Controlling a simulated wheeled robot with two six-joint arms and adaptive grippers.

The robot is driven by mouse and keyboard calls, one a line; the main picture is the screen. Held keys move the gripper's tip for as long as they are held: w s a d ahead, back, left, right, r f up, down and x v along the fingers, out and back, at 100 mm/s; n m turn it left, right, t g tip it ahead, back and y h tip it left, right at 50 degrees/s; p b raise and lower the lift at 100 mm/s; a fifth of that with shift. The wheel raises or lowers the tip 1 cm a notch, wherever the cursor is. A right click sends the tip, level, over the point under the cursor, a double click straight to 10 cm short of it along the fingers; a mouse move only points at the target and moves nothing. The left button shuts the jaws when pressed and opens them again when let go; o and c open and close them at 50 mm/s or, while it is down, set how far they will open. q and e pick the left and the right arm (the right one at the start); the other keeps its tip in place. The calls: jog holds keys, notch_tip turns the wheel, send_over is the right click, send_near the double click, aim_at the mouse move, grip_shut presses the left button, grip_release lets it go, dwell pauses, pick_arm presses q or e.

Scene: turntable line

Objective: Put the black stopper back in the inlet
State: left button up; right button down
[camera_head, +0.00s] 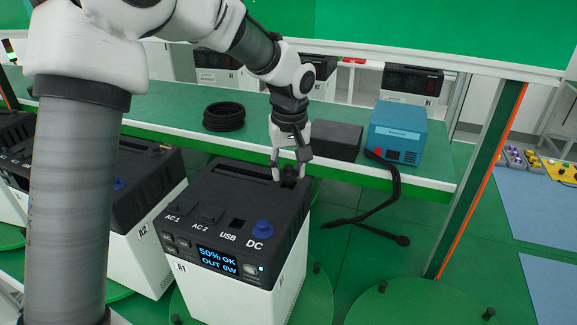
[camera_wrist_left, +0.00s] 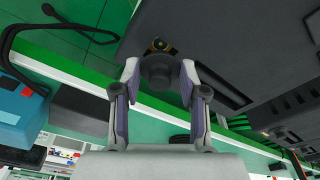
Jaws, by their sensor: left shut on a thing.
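The black stopper (camera_wrist_left: 158,70) is a short round plug between the two fingertips of my left gripper (camera_wrist_left: 158,78) in the left wrist view. The inlet (camera_wrist_left: 160,45), with a yellowish rim, shows just beyond the stopper on the dark housing. I cannot tell whether stopper and inlet touch. In the head view my left gripper (camera_head: 291,177) points down at the back right corner of the top of power unit A1 (camera_head: 235,210). Its fingers hide most of the stopper and inlet there. My right gripper is not in view.
A blue cap (camera_head: 262,228) sits by the DC label. A black cable (camera_head: 388,190) hangs over the bench edge to the floor. The bench (camera_head: 170,110) holds a cable coil (camera_head: 224,117), a dark box (camera_head: 337,139) and a blue box (camera_head: 397,132). Unit A2 (camera_head: 145,205) stands left.

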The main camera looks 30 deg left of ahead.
pick_arm(q)
jog(key=shift+f+b, duration=0.35)
jog(key=shift+f, duration=0.7)
dwell(0.9)
jog(key=o, duration=1)
notch_tip(320, 180, up, 12)
jog(key=s, duration=0.1)
jog(key=shift+d, duration=0.45)
